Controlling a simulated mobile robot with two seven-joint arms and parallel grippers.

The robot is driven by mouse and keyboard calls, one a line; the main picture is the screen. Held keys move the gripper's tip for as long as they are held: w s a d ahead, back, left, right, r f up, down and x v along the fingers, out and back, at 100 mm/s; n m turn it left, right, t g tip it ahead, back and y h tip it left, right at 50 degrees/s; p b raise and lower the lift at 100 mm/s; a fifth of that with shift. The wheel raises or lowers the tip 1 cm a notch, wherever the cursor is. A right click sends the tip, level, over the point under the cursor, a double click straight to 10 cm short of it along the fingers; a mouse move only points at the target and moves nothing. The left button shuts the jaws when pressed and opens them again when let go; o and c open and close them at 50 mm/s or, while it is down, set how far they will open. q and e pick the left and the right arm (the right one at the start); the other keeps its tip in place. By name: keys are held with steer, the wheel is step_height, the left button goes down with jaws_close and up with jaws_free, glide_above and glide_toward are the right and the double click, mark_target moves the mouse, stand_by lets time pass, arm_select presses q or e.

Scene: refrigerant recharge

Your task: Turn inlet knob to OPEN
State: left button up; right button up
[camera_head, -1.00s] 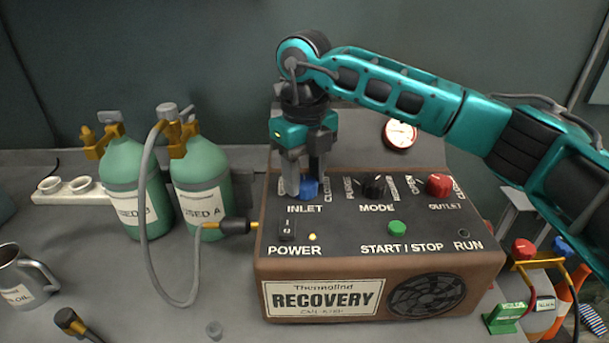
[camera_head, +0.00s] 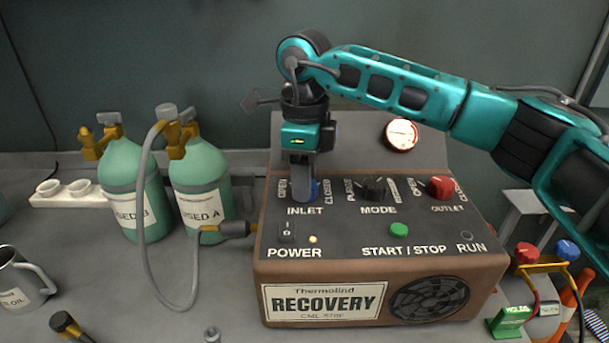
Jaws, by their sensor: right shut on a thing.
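The recovery machine (camera_head: 330,235) stands on the bench with its control panel facing up. The blue inlet knob (camera_head: 315,190) sits at the panel's upper left, between the OPEN and CLOSED labels and above INLET. My right gripper (camera_head: 303,193) points straight down and is shut on the inlet knob. Its fingers hide most of the knob, so I cannot tell its exact setting. My left gripper is not in view.
The black mode knob (camera_head: 374,188) and red outlet knob (camera_head: 440,187) lie right of my gripper. Two green cylinders (camera_head: 130,188) stand left, with a grey hose (camera_head: 143,215) reaching the machine. A gauge (camera_head: 401,135) is behind. A mug (camera_head: 22,280) is front left.

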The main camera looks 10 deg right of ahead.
steer(key=shift+r, duration=0.1)
stand_by(0.3)
steer(key=o, duration=1.1)
steer(key=shift+c, duration=0.2)
step_height(320, 180, up, 13)
steer(key=shift+p, duration=0.35)
